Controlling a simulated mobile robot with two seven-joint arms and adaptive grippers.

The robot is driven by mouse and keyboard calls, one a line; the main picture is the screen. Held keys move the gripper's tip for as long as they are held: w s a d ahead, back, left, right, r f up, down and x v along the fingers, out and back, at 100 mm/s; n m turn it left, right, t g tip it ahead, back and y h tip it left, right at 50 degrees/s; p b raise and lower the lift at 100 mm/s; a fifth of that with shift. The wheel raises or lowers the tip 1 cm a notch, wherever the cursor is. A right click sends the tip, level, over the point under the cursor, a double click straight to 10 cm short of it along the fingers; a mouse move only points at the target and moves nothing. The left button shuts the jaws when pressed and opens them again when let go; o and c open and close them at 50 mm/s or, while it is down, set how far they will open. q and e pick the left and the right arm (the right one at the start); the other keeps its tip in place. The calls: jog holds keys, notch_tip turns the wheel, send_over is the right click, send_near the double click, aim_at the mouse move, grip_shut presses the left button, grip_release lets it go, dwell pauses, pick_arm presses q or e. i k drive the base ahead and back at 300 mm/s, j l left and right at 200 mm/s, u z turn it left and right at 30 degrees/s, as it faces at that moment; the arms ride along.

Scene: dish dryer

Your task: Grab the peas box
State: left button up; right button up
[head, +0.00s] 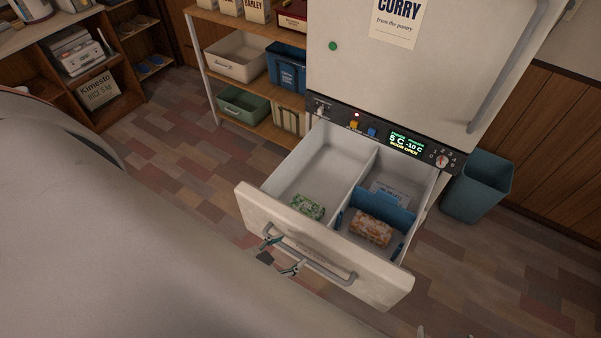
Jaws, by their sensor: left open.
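A small green box (308,207), which looks like the peas box, lies in the left compartment of the open freezer drawer (255,209), near its front wall. Its print is too small to read. My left gripper (279,255) is open and empty, just outside the drawer front, by the left part of the grey drawer handle (320,266). I cannot tell whether it touches the handle. The green box is behind the drawer front from the gripper. Small tips at the bottom edge may be my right gripper (438,334); its jaws are not clear.
An orange-brown package (372,228) lies in the drawer's right compartment, in front of a blue divider (380,209), with a pale blue pack (389,194) behind. A blue bin (479,187) stands right of the freezer. A shelf (212,85) with tubs stands behind left.

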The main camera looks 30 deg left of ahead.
aim_at(314, 210)
jog(key=j, duration=0.8)
jog(key=k+j, duration=0.1)
jog(key=j, duration=0.75)
jog(key=z, duration=0.05)
